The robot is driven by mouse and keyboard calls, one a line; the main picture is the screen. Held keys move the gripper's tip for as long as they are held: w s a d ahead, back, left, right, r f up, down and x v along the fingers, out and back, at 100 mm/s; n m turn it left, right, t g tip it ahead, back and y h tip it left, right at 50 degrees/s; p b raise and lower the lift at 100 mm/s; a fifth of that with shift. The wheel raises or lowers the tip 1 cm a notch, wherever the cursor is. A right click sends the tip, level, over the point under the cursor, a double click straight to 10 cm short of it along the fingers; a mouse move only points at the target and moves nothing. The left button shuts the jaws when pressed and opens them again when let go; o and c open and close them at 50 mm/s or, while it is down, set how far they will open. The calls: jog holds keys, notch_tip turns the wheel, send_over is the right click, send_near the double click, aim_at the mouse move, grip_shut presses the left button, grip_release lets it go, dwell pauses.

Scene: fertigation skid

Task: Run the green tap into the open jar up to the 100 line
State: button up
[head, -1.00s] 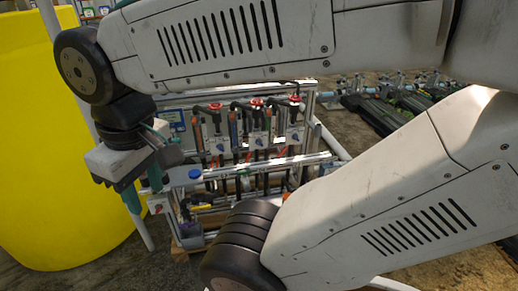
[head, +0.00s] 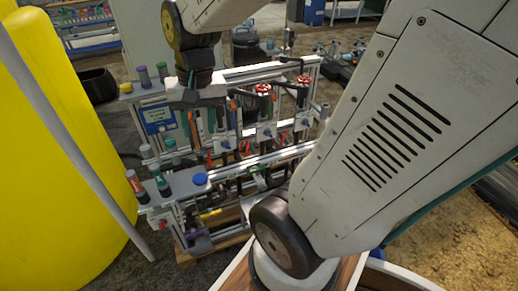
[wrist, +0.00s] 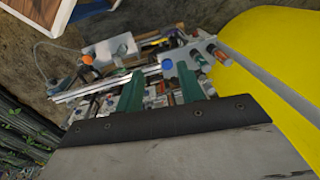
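My gripper (head: 199,122) hangs over the left part of the fertigation skid, in front of its upper panel. In the wrist view its two green fingers (wrist: 158,70) stand apart with nothing visible between them. I cannot surely pick out the green tap or the open jar. The wrist view shows a pale plate (wrist: 104,51) with a green round part (wrist: 122,48) and an orange part (wrist: 87,59) beside it; I cannot tell what these are. A round blue thing (head: 200,179) lies on the skid's front shelf, also seen in the wrist view (wrist: 167,64).
Red handwheels (head: 263,88) and small blue knobs line the skid. Capped tubes stand on the front shelf (head: 135,184) and at the upper left (head: 144,78). A yellow tank (head: 55,170) and a slanting grey pole (head: 75,150) stand at left. My arm hides the right side.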

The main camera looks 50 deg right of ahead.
jog(key=w+d+f+m, duration=0.5)
jog(key=d+f+m, duration=0.2)
jog(key=d+f, duration=0.25)
jog(key=m, duration=1)
send_near(257, 169)
jog(key=shift+w+d+f+y, duration=0.1)
jog(key=shift+w+d+y, duration=0.05)
jog(key=shift+w+y, duration=0.15)
jog(key=shift+m, duration=0.3)
jog(key=f, duration=0.7)
jog(key=shift+a+f, duration=0.2)
jog(key=shift+f, duration=0.45)
grip_shut()
